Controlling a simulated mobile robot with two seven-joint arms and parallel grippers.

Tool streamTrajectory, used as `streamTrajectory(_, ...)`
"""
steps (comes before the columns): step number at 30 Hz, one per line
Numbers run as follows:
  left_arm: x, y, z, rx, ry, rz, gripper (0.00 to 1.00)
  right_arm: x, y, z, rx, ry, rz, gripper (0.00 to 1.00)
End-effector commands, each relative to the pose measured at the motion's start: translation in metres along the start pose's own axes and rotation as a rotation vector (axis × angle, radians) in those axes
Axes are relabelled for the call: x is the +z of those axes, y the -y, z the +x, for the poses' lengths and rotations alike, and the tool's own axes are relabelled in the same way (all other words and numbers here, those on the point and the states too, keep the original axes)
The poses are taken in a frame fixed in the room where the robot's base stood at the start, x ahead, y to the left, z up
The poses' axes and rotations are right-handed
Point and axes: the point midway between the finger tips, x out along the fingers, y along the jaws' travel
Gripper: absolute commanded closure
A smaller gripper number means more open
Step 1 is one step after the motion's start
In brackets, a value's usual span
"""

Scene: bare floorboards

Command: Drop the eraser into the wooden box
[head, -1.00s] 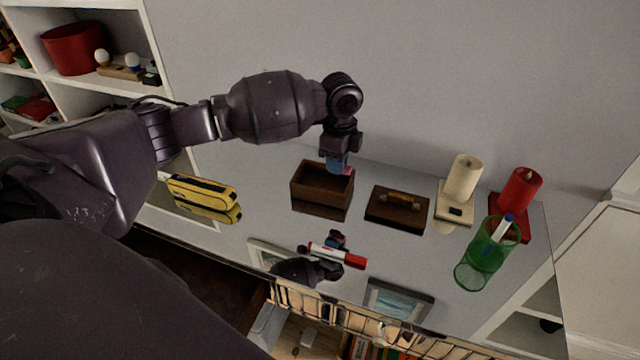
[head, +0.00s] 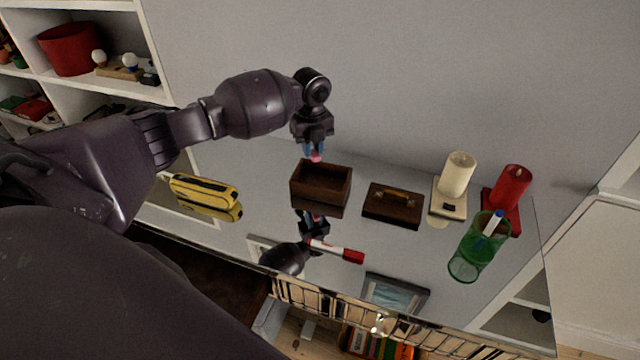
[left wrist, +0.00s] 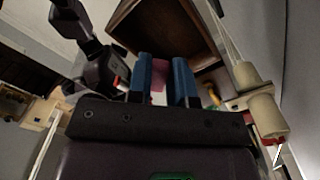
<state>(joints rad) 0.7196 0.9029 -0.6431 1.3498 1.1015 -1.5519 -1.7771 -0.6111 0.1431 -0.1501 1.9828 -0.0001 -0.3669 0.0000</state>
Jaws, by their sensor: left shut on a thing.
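My left gripper (head: 315,150) hangs pointing down near the back edge of the open wooden box (head: 319,190). Its blue fingers are shut on the small pink eraser (head: 316,159), whose end shows below the fingertips. In the left wrist view the eraser (left wrist: 158,84) sits between the two blue fingers (left wrist: 164,82), with the dark wooden box (left wrist: 165,30) beyond them. The box's visible interior looks empty; part of its floor is hidden. My right gripper is not in view.
The reflective tabletop holds a yellow case (head: 203,190) at left and a red-white marker (head: 337,251) in front.

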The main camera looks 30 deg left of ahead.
Motion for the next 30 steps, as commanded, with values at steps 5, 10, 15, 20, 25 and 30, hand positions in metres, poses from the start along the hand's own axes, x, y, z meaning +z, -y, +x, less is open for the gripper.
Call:
streamTrajectory(5, 0.000, -0.001, 0.019, 0.005, -0.002, -0.001, 1.00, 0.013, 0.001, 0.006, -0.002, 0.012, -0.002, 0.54)
streamTrajectory(10, 0.000, -0.001, 0.038, 0.006, -0.003, -0.001, 1.00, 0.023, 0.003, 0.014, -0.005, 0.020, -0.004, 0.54)
streamTrajectory(15, 0.000, -0.001, 0.053, 0.004, -0.003, -0.002, 1.00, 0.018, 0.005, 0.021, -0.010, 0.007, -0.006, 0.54)
streamTrajectory(20, 0.000, -0.001, 0.057, 0.002, -0.001, -0.003, 1.00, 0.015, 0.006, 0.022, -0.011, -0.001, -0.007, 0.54)
streamTrajectory(25, 0.000, 0.000, 0.056, 0.000, 0.001, -0.003, 1.00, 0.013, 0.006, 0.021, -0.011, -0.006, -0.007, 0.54)
streamTrajectory(30, 0.000, 0.000, 0.056, 0.000, 0.001, -0.003, 0.65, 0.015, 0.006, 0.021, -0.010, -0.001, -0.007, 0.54)
